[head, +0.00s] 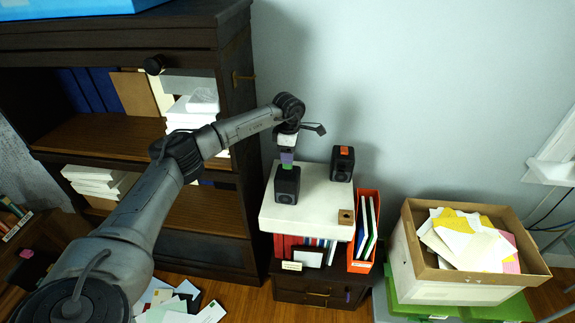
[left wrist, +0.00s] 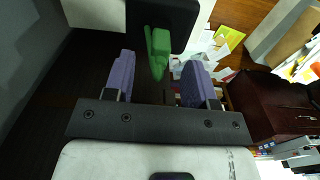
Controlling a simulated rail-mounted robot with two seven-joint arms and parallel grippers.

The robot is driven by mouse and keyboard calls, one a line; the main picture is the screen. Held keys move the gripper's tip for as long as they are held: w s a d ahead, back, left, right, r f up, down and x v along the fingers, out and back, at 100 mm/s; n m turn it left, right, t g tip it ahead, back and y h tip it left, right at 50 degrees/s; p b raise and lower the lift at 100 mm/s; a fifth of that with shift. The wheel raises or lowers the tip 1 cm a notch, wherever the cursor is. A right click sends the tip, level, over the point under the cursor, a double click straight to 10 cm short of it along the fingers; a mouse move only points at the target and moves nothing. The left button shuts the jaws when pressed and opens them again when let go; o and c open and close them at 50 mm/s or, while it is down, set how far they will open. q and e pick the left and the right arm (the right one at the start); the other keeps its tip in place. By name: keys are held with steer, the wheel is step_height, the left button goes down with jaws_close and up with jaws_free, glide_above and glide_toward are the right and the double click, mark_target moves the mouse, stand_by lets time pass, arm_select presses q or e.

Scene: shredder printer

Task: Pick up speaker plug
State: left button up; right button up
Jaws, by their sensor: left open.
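A green piece (head: 287,166), possibly the speaker plug, stands on top of the left black speaker (head: 287,188). In the left wrist view the green piece (left wrist: 158,52) juts from the black speaker (left wrist: 165,20) toward me, between the fingertips. My left gripper (head: 287,158), with purple fingers, is open just above it, pointing down. I cannot tell whether a finger touches it. A second black speaker (head: 341,166) with an orange piece (head: 344,150) on top stands to the right. My right gripper is not in view.
Both speakers stand on a white box (head: 310,215) above a dark cabinet (head: 330,290). A dark bookcase (head: 235,60) rises close on the left. A carton of papers (head: 415,260) stands at right.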

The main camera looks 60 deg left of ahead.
mark_target(289, 168)
arm_select(q)
step_height(289, 168, down, 5)
steer(key=shift+r+b, duration=0.2)
steer(key=shift+b, duration=0.2)
steer(key=shift+w, duration=0.1)
jaws_close()
